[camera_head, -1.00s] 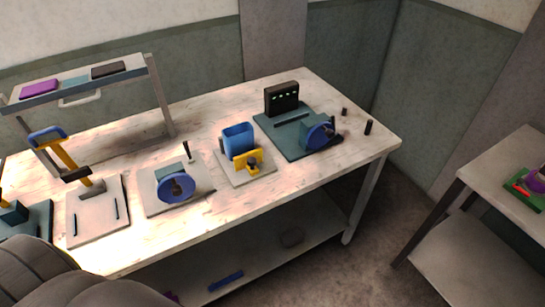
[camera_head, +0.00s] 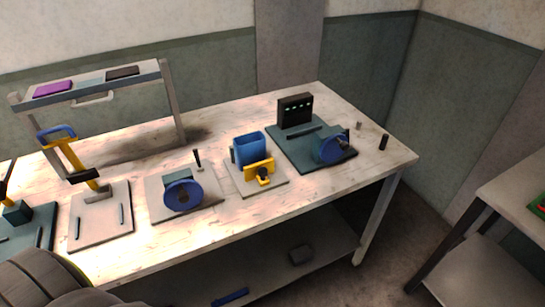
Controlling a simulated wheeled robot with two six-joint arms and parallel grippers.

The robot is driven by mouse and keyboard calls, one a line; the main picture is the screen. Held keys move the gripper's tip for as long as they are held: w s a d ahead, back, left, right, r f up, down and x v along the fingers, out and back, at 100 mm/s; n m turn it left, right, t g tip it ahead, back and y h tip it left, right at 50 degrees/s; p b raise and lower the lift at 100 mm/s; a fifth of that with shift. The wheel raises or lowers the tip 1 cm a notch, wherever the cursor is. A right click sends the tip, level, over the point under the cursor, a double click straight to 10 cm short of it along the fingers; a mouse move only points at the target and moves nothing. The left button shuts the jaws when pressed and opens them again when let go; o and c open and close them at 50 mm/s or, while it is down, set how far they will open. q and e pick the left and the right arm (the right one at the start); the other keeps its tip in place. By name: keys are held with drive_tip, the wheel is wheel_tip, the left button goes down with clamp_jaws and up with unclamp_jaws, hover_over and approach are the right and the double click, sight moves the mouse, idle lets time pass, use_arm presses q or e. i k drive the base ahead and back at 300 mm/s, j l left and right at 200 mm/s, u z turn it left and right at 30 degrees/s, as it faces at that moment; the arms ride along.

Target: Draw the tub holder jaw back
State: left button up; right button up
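The tub holder stands on a pale base plate (camera_head: 270,187) near the middle of the bench. Neither of my grippers is in view. A dark grey rounded part of my own body fills the lower left corner.
Left of the holder are a plate with a blue wheel (camera_head: 183,194) and a yellow-armed press with a blue handle (camera_head: 72,157). Right is a teal plate (camera_head: 286,153) with a black box (camera_head: 295,109) and another blue wheel (camera_head: 329,149). A raised shelf (camera_head: 122,82) stands behind.

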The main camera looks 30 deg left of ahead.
sight(259, 170)
drive_tip(key=i+l, duration=0.1)
drive_tip(key=i, duration=0.25)
drive_tip(key=i+l, duration=0.1)
drive_tip(key=i, duration=0.2)
drive_tip(key=i+u, duration=0.15)
drive_tip(key=u, duration=0.25)
drive_tip(key=i+l+u, duration=0.15)
drive_tip(key=u, duration=0.2)
drive_tip(key=i+l+u, duration=0.1)
drive_tip(key=u, duration=0.3)
